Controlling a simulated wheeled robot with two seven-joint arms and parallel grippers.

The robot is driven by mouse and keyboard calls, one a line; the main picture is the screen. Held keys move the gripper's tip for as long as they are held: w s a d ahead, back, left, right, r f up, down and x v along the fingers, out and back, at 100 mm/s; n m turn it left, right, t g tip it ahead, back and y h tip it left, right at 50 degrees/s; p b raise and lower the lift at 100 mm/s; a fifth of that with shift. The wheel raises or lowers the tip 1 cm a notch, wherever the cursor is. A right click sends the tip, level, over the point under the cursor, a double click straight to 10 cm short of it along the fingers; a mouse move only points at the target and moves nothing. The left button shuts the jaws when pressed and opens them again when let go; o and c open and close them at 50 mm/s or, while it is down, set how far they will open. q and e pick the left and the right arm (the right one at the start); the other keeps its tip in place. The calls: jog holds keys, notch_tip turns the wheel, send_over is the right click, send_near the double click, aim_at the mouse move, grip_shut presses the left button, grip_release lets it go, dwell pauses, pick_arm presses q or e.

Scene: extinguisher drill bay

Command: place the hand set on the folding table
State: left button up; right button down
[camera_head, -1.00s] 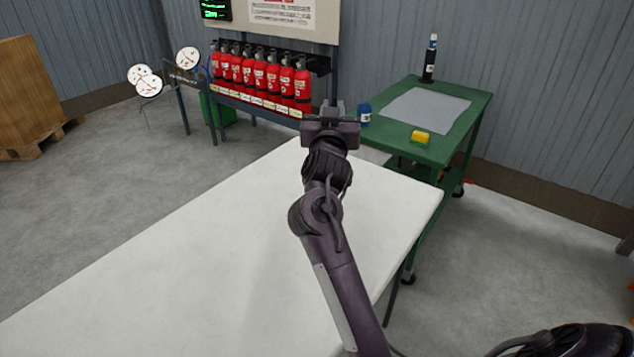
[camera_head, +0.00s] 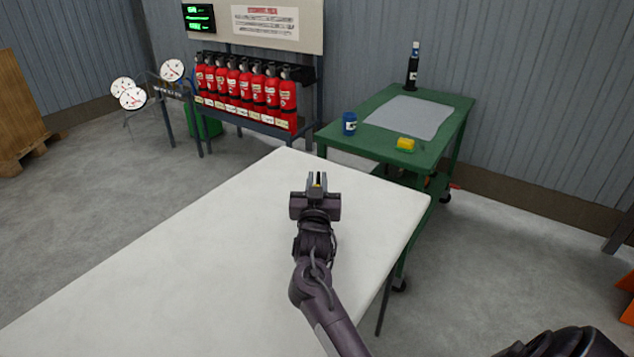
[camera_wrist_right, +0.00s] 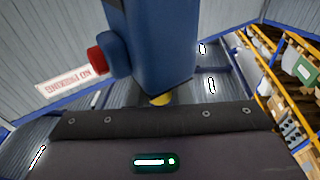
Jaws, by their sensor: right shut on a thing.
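The hand set shows in the right wrist view as a blue body (camera_wrist_right: 150,45) with a red knob on its left side and a small yellow part at its lower end. My right gripper (camera_head: 317,180) is shut on it. The gripper is over the far part of the white-topped folding table (camera_head: 200,270). I cannot tell whether the hand set touches the top. My left gripper is not in view.
The white top is otherwise clear. Red extinguishers (camera_head: 245,85) stand on a rack at the back.

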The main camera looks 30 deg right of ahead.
jog(key=shift+r, duration=0.15)
jog(key=c, duration=1.8)
grip_release()
jog(key=shift+f, duration=0.2)
jog(key=o, duration=0.5)
